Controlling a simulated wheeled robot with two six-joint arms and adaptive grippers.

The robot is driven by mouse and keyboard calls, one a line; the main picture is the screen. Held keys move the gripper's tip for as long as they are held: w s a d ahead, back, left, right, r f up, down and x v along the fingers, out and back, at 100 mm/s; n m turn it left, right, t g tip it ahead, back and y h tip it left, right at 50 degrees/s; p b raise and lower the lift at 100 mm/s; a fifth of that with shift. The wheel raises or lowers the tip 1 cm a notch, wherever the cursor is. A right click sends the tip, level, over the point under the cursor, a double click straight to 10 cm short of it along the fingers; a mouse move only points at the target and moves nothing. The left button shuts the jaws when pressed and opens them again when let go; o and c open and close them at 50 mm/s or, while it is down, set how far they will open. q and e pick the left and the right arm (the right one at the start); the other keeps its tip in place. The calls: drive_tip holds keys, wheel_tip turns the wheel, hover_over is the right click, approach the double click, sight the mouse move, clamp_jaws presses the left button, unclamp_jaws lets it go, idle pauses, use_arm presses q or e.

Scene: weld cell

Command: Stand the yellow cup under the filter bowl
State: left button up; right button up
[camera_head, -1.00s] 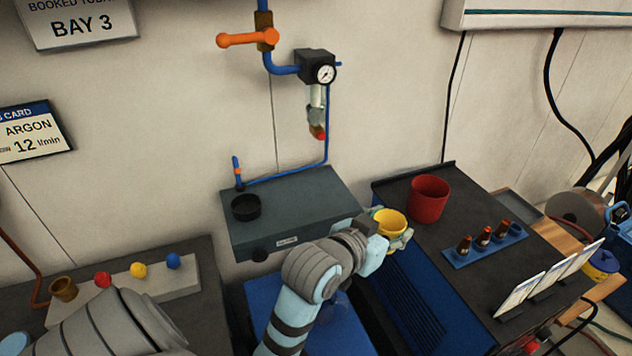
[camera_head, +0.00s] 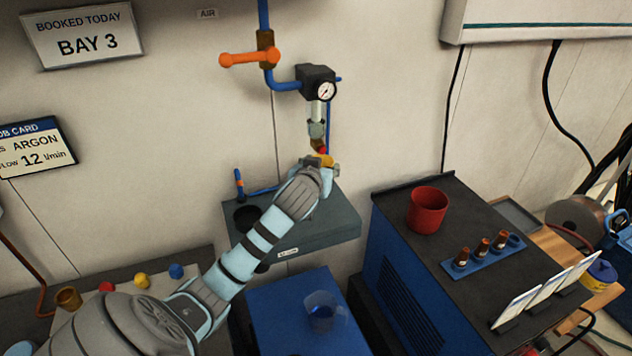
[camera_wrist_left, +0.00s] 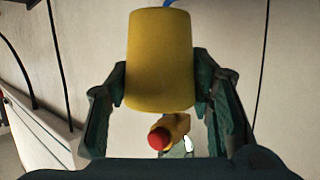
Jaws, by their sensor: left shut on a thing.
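The yellow cup (camera_head: 322,159) is held in my left gripper (camera_head: 324,167), mostly hidden by it in the head view. In the left wrist view the cup (camera_wrist_left: 160,60) fills the space between the two fingers (camera_wrist_left: 160,95), which press on its sides. The filter bowl (camera_head: 316,129) hangs on the wall pipe below the gauge. The cup is close below its red-tipped drain. In the left wrist view a brass fitting with a red end (camera_wrist_left: 160,137) shows just past the cup's edge. I cannot tell whether they touch. My right gripper is not in view.
Under my left arm is a dark grey wall shelf (camera_head: 335,222) with a black round recess. A blue surface (camera_head: 275,325) with a clear jug (camera_head: 322,312) lies below. A red pot (camera_head: 428,211) stands on the dark cabinet top at right. An orange valve handle (camera_head: 250,58) sits above.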

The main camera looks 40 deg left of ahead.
use_arm(q)
drive_tip(key=a, duration=0.1)
drive_tip(key=w, duration=0.1)
drive_tip(key=a, duration=0.1)
drive_tip(key=shift+w+a+f, duration=0.15)
drive_tip(key=shift+w+a, duration=0.1)
drive_tip(key=shift+a, duration=0.1)
drive_tip(key=shift+f, duration=3.4)
drive_tip(key=o, duration=1.2)
drive_tip(key=shift+r, duration=0.1)
drive_tip(key=p+v, duration=0.1)
drive_tip(key=v, duration=1.1)
